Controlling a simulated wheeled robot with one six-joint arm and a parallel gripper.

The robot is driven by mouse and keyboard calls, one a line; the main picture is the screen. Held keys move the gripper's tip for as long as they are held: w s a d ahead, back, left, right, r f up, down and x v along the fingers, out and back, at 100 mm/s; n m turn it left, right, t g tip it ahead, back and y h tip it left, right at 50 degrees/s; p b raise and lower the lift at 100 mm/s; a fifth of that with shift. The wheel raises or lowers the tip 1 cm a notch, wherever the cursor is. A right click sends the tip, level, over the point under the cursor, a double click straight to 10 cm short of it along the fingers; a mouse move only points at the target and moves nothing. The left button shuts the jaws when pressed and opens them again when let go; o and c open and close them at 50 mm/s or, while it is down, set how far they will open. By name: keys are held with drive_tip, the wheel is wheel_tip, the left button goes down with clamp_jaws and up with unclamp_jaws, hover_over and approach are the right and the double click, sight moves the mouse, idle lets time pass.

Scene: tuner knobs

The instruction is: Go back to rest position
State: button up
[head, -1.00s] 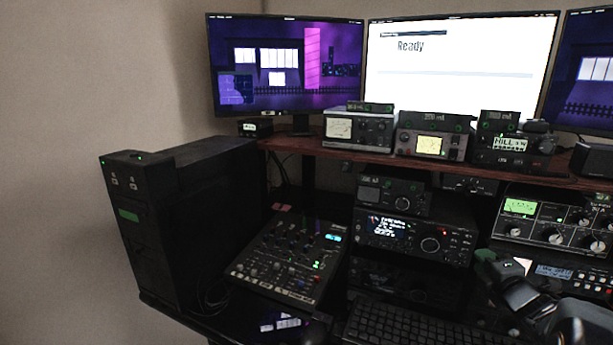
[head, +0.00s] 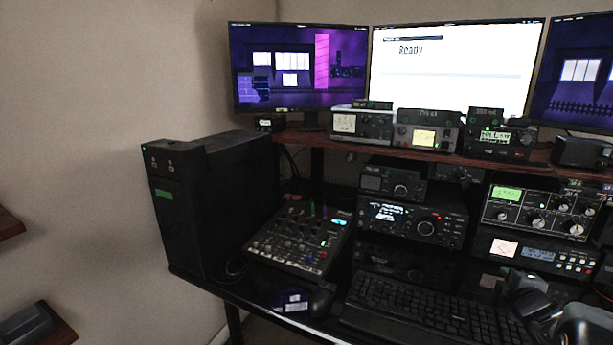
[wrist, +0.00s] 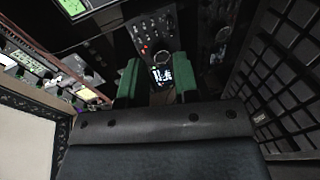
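My gripper (wrist: 157,84) shows in the wrist view as two green-tipped fingers held apart, with nothing between them. Beyond the gap is the dark front of a radio unit with a small lit display. In the head view, part of my arm (head: 545,305) shows at the lower right, beside the keyboard; its fingertips are not clear there. A tuner unit (head: 525,207) with a green-lit meter and several knobs stands on the right, apart from my arm. The angles of its knobs are too small to read.
A desk carries a black computer tower (head: 180,215), a mixer (head: 300,238), a radio (head: 412,222) and a keyboard (head: 430,308). A wooden shelf (head: 345,145) above holds more units beneath three monitors. Two small shelves (head: 8,222) edge in at the left.

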drive_tip(key=s+m+g, duration=0.1)
drive_tip(key=m, duration=0.1)
drive_tip(key=s+d+f+m+g+h, duration=0.1)
drive_tip(key=m, duration=0.1)
drive_tip(key=s+f+m+g+h+p, duration=0.1)
drive_tip(key=m+g, duration=0.1)
drive_tip(key=shift+s+d+f+m, duration=0.15)
drive_tip(key=shift+s+f+m, duration=0.1)
drive_tip(key=shift+s+m, duration=0.1)
drive_tip(key=s+a+m+g+p, duration=0.1)
drive_tip(key=a+m+p, duration=0.1)
drive_tip(key=s+a+r+m+g+p, duration=0.1)
drive_tip(key=s+a+m+g, duration=0.1)
drive_tip(key=shift+s+a+r+m+p, duration=0.1)
drive_tip(key=shift+s+a+m+p, duration=0.05)
drive_tip(key=shift+m+p, duration=0.2)
drive_tip(key=s+a+r+g+y+p, duration=0.1)
drive_tip(key=s+a+r+y+p, duration=0.1)
drive_tip(key=a+r+p, duration=0.3)
drive_tip(key=s+a+r+m+g+y+p, duration=0.1)
drive_tip(key=a+r+p, duration=0.4)
drive_tip(key=a, duration=0.8)
drive_tip(key=s+a+r+m+g+y+p, duration=0.1)
drive_tip(key=s+a+r+y+p, duration=0.2)
drive_tip(key=a, duration=0.6)
wheel_tip(320, 180, up, 3)
drive_tip(key=s+p, duration=0.2)
drive_tip(key=shift+s+a+r+g+y, duration=0.2)
drive_tip(key=shift+s+a+g+y, duration=0.1)
drive_tip(key=shift+s+a+y, duration=0.1)
